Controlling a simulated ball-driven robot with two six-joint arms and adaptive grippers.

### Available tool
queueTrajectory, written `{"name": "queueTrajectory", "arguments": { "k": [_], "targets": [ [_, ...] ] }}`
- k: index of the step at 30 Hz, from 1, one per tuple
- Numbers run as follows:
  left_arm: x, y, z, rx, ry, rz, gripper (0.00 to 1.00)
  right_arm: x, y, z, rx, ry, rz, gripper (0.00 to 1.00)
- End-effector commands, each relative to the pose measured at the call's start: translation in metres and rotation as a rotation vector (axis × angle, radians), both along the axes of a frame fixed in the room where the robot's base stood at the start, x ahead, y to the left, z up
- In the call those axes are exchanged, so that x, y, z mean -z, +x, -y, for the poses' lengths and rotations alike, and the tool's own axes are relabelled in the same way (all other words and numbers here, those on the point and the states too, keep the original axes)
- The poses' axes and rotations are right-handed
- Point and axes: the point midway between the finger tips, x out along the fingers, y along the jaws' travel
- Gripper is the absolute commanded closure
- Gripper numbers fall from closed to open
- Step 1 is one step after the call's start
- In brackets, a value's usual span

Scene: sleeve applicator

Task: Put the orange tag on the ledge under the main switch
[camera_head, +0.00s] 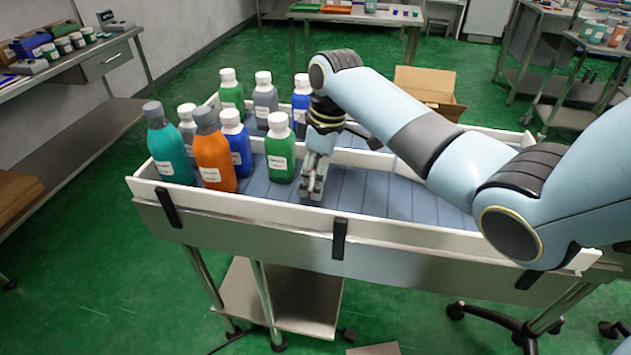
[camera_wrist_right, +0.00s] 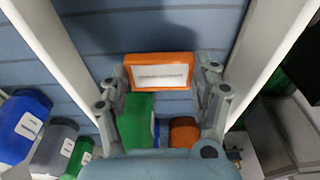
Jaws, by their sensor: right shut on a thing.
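The orange tag (camera_wrist_right: 160,58), a small flat block with a white printed label, shows in the right wrist view between the fingertips of my right gripper (camera_wrist_right: 160,79). The gripper is shut on it. In the head view my right gripper (camera_head: 313,188) points down into the front lane of the conveyor, just right of a green bottle. I cannot make out the tag in the head view. The main switch and its ledge are not identifiable in either view. My left gripper is not in view.
The conveyor (camera_head: 380,195) has white side rails (camera_head: 250,208) and a middle divider. Several bottles stand at its left end, including a teal (camera_head: 168,150), an orange (camera_head: 214,158) and a green one (camera_head: 281,155). The lane right of my gripper is clear. An open cardboard box (camera_head: 425,85) lies behind.

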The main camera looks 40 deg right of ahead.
Motion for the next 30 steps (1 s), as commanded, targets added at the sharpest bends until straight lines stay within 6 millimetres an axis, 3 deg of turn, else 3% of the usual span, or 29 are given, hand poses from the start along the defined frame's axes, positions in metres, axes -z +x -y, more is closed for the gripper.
{"name": "queueTrajectory", "arguments": {
  "k": [4, 15, 16, 21, 30],
  "targets": [
    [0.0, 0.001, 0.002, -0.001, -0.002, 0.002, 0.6, 0.019, -0.001, 0.0, 0.0, -0.001, -0.002, 0.63],
    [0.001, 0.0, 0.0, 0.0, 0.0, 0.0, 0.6, 0.023, -0.001, 0.001, 0.0, -0.001, 0.0, 0.63],
    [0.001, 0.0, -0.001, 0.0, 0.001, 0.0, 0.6, 0.023, -0.001, 0.001, 0.0, -0.001, -0.001, 0.35],
    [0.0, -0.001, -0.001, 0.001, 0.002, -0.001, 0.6, 0.023, -0.001, 0.001, 0.0, -0.001, 0.0, 0.13],
    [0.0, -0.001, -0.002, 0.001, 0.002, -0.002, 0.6, 0.021, -0.001, 0.001, 0.0, -0.001, 0.001, 0.13]
  ]
}}
